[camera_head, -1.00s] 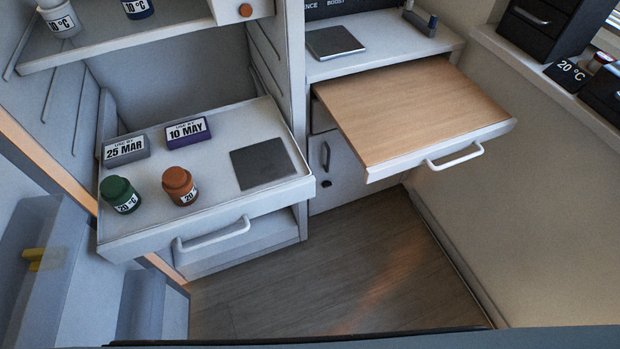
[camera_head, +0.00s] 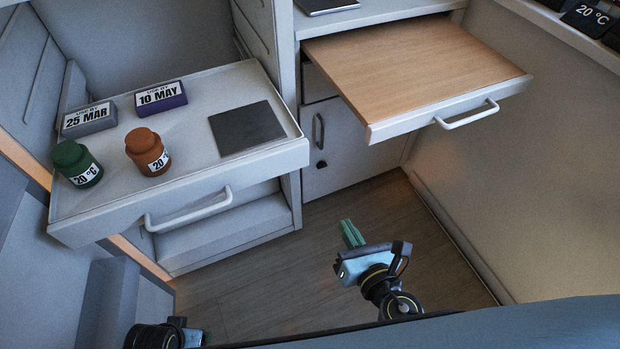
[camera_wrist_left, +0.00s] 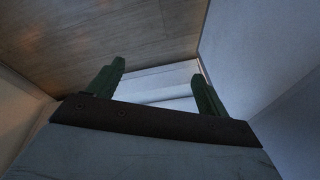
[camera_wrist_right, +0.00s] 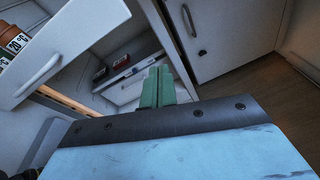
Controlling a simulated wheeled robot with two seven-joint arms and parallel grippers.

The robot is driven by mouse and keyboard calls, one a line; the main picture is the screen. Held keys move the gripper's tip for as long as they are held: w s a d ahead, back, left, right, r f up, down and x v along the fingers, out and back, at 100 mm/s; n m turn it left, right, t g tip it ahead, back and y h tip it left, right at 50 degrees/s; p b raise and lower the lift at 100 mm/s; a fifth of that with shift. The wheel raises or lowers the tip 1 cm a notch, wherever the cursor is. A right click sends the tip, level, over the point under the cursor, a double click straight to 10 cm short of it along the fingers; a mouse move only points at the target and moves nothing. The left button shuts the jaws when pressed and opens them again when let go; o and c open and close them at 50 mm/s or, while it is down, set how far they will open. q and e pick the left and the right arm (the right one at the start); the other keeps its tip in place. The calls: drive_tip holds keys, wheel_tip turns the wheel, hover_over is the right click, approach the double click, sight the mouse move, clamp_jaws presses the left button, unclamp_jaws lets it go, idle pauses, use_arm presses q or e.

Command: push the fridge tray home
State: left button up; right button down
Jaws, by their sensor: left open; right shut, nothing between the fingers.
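The fridge tray (camera_head: 190,140) is pulled out of the fridge at the left of the head view, with a white bar handle (camera_head: 188,211) on its front. On it are a green jar (camera_head: 77,163), an orange jar (camera_head: 147,152), a grey 25 MAR box (camera_head: 89,121), a purple 10 MAY box (camera_head: 160,97) and a dark square pad (camera_head: 247,128). My right gripper (camera_head: 351,234) is shut and empty, right of the tray and apart from it. The tray's front and handle (camera_wrist_right: 37,77) show in the right wrist view. My left gripper (camera_wrist_left: 155,85) is open and empty; its fingers are not clear in the head view.
A wooden pull-out board (camera_head: 410,65) with a white handle (camera_head: 467,114) sticks out at the right. A cabinet door (camera_head: 340,150) is below it. The floor (camera_head: 270,280) between the units is clear. A fridge door (camera_head: 50,270) stands at the left.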

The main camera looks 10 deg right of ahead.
wheel_tip(320, 180, up, 7)
drive_tip(key=s+a+n+t+y+b, duration=0.1)
drive_tip(key=a+n+t+y, duration=0.1)
drive_tip(key=a+n, duration=0.15)
drive_tip(key=b, duration=0.1)
approach(302, 156)
drive_tip(key=x, duration=0.5)
drive_tip(key=shift+w+a+f, duration=0.1)
drive_tip(key=shift+w+a, duration=0.05)
drive_tip(key=shift+w, duration=0.15)
use_arm(q)
wheel_tip(302, 156, up, 6)
drive_tip(key=w+d, duration=0.1)
drive_tip(key=shift+w+d, duration=0.2)
drive_tip(key=shift+d, duration=0.1)
use_arm(e)
drive_tip(key=shift+w+a, duration=0.15)
drive_tip(key=shift+w, duration=0.45)
drive_tip(key=shift+w, duration=0.1)
